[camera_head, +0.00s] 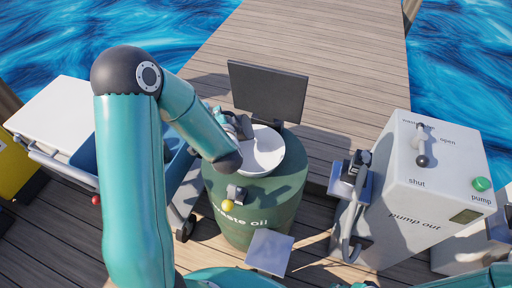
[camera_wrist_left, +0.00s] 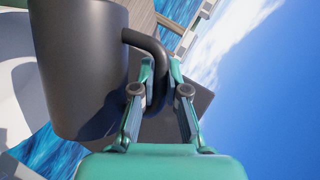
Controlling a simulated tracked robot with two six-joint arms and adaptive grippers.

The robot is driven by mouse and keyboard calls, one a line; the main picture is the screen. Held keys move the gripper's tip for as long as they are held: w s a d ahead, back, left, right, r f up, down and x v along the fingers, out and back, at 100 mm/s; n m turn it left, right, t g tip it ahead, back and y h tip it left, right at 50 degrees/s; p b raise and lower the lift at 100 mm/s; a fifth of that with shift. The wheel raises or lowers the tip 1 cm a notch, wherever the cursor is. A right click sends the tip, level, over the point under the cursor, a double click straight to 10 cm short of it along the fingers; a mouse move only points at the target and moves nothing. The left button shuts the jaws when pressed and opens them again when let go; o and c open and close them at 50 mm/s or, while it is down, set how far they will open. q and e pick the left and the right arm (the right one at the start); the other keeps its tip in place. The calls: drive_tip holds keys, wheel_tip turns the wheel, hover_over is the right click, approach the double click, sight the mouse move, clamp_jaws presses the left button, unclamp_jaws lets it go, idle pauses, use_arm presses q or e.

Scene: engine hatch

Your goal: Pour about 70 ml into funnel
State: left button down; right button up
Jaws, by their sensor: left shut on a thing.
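My left gripper (camera_head: 242,128) is over the green waste oil drum (camera_head: 232,222), at the white funnel (camera_head: 266,154) on its top. In the left wrist view its fingers (camera_wrist_left: 160,88) are shut on the curved black handle of a dark grey jug (camera_wrist_left: 82,65). The jug's mouth and contents are hidden. The wrist picture is strongly rolled, so I cannot tell the jug's exact tilt or see any liquid flowing. In the head view, my forearm and gripper mostly hide the jug. My right gripper is not in view.
A dark upright panel (camera_head: 267,92) stands behind the funnel. A white pump-out box (camera_head: 437,180) with a lever stands at the right. A cart (camera_head: 68,112) stands at the left. The wooden dock (camera_head: 320,40) runs back between water on both sides.

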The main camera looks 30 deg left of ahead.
use_arm(q)
drive_tip(key=shift+w+d+f+m+y+b, duration=0.2)
drive_tip(key=shift+d+f+m+y+b, duration=0.1)
drive_tip(key=shift+d+f, duration=0.15)
drive_tip(key=shift+w+d+m+y, duration=0.3)
drive_tip(key=shift+d+m, duration=0.2)
drive_tip(key=shift+d, duration=0.05)
drive_tip(key=shift+w+d+f, duration=0.1)
drive_tip(key=shift+w+d, duration=0.05)
drive_tip(key=shift+d, duration=0.1)
idle(0.7)
drive_tip(key=shift+w+d+r+m+y+p, duration=0.25)
drive_tip(key=shift+d+m, duration=0.15)
drive_tip(key=shift+w+d+r+m+y+p, duration=0.2)
drive_tip(key=shift+d+r+m+y, duration=0.05)
drive_tip(key=shift+d+m, duration=0.15)
idle(1.1)
